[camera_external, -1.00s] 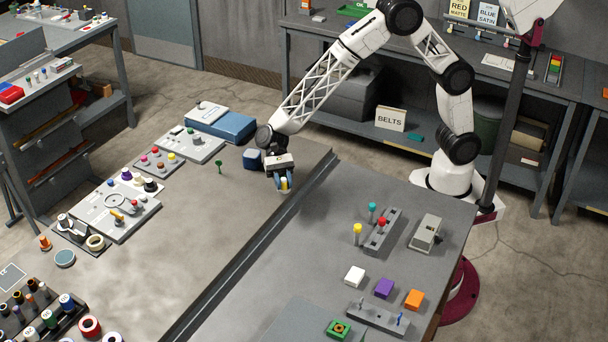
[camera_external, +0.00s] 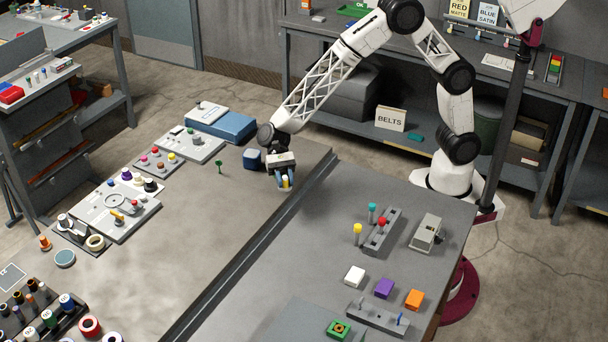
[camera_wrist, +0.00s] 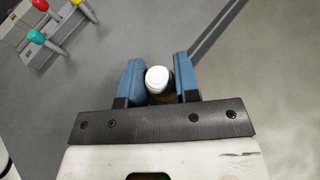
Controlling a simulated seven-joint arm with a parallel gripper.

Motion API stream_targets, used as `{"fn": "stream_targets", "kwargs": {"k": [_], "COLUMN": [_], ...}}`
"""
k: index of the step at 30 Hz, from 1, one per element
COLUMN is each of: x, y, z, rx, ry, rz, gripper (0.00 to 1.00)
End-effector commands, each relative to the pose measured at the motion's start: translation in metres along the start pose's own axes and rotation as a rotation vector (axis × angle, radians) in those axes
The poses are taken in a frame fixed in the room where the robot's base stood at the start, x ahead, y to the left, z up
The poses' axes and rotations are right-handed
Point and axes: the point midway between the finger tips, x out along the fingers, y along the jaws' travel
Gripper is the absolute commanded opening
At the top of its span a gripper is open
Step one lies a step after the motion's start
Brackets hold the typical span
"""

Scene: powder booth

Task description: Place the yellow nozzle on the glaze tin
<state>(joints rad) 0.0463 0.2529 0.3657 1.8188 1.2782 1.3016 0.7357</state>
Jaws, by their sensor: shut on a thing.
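My gripper (camera_external: 284,184) is shut on a small upright container with a white round top and a yellowish body (camera_external: 285,181). In the wrist view its white top (camera_wrist: 158,78) sits between the blue finger pads, which hide its sides. A yellow-headed piece (camera_external: 357,229), which looks like the yellow nozzle, stands at the grey rack on the right-hand table, apart from my gripper. Its yellow head also shows at the top left of the wrist view (camera_wrist: 40,5). I cannot tell which thing is the glaze tin.
The grey rack (camera_external: 382,232) also bears red-headed (camera_external: 381,222) and teal-headed (camera_external: 372,208) pieces. White (camera_external: 355,276), purple (camera_external: 384,288) and orange (camera_external: 414,299) blocks lie nearby. The near middle of the left table is clear.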

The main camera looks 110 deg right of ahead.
Motion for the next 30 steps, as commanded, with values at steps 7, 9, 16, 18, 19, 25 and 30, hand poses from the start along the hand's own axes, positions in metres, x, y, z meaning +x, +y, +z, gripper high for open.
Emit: {"fn": "stream_targets", "kwargs": {"k": [7,9,16,18,19,25,30], "x": [-0.035,-0.05,-0.103,-0.12,-0.126,-0.168,-0.194], "y": [0.008,0.012,0.03,0.036,0.039,0.059,0.073], "z": [-0.002,-0.004,-0.009,-0.011,-0.011,-0.016,-0.019], "rx": [0.02,0.029,0.066,0.077,0.082,0.113,0.133], "ry": [0.001,0.001,0.001,0.001,0.001,0.0,0.0], "rz": [-0.052,-0.076,-0.163,-0.191,-0.202,-0.276,-0.325], "gripper": [0.05,0.05,0.05,0.05,0.05,0.05,0.05]}}
